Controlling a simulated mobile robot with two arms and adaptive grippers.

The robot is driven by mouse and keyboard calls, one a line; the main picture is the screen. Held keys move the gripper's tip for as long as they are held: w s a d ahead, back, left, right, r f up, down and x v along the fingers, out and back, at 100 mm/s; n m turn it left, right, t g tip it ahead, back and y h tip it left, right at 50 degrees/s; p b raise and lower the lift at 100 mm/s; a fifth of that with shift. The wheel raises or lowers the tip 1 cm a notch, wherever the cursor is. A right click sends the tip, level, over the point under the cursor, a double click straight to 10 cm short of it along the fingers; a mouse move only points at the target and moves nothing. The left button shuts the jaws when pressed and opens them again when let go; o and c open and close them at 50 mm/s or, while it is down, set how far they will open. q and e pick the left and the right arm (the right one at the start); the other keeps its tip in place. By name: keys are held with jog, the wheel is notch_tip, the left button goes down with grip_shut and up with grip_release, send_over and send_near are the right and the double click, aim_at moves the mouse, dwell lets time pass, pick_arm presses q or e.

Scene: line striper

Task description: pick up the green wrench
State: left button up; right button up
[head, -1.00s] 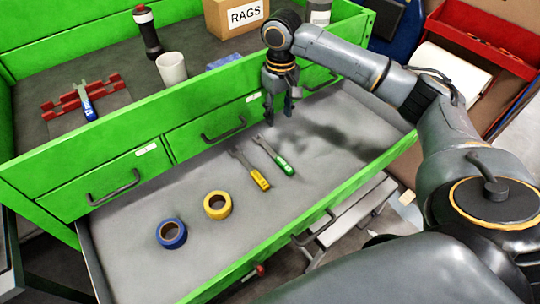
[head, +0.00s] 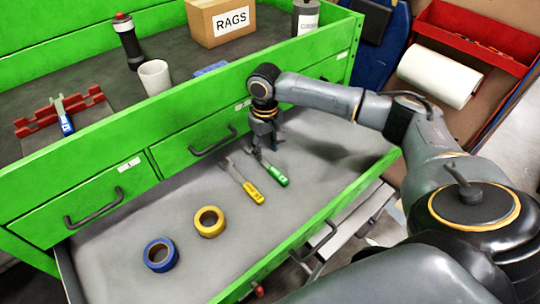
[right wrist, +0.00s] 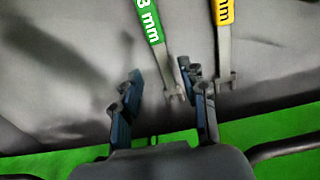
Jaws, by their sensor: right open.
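The green wrench (head: 276,178) lies in the open drawer, its green handle toward the front. My right gripper (head: 266,150) is open, pointing down near this wrench's metal jaw end. In the right wrist view, the green handle (right wrist: 149,22) is at the top and the bare shaft runs down between the two open fingers (right wrist: 160,72), closer to the right finger. I cannot tell how high the fingers are above the drawer floor. The yellow wrench (head: 247,190) lies just left of the green one; its shaft also shows in the right wrist view (right wrist: 224,50), outside the right finger. My left gripper is out of view.
A yellow tape roll (head: 209,221) and a blue tape roll (head: 160,254) lie in the drawer (head: 110,250). The green cabinet front with handles rises behind. On top stand a white cup (head: 155,77), a rags box (head: 222,22) and a red rack (head: 40,122) with a blue wrench.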

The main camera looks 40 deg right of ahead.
aim_at(266, 164)
notch_tip(266, 164, down, 5)
jog(key=shift+s+a+r, duration=0.1)
jog(key=shift+s, duration=0.05)
grip_shut()
